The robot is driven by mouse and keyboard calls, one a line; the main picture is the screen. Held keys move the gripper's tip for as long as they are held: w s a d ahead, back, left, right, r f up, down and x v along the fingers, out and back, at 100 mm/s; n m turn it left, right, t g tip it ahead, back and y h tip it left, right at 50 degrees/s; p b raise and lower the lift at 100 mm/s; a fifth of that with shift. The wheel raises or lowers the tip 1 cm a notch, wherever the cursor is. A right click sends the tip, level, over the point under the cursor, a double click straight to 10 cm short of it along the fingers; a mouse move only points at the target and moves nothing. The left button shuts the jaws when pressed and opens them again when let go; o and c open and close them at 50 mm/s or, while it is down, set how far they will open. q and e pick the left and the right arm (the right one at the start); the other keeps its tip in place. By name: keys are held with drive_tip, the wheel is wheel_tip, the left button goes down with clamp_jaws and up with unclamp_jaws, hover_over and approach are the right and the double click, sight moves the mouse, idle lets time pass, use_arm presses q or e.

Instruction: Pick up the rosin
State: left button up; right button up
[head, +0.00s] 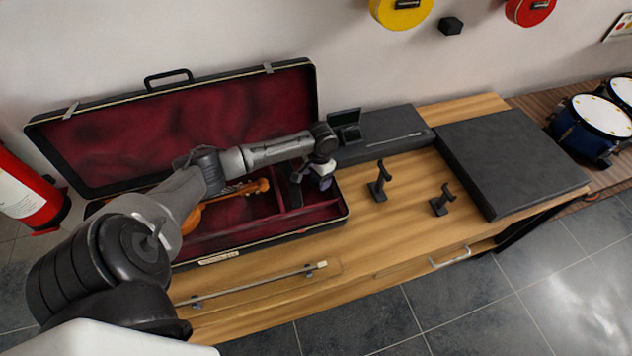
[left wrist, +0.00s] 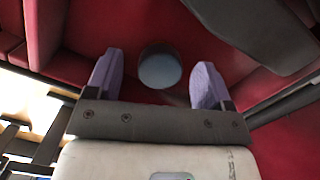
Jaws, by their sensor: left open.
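The rosin (left wrist: 160,69) appears in the left wrist view as a small round bluish-grey piece in a red-lined compartment of the instrument case. My left gripper (left wrist: 157,62) is open, with its two purple fingers on either side of the rosin and a gap at each side. In the head view the left gripper (head: 324,181) is over the right end of the open case (head: 290,232), and I cannot make out the rosin there. My right gripper is not in view.
A violin (head: 193,219) lies in the case, left of the compartment. A bow (head: 255,285) lies on the wooden table in front. Black stands (head: 378,188), a dark box (head: 385,135) and a large dark panel (head: 515,160) are to the right. The raised lid (head: 190,130) is behind.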

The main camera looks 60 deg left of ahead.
use_arm(q)
drive_tip(key=shift+s+f, duration=0.1)
drive_tip(key=shift+f, duration=0.4)
drive_tip(key=shift+c, duration=0.2)
drive_tip(key=shift+c, duration=0.8)
drive_tip(key=c, duration=0.8)
drive_tip(key=shift+r, duration=0.15)
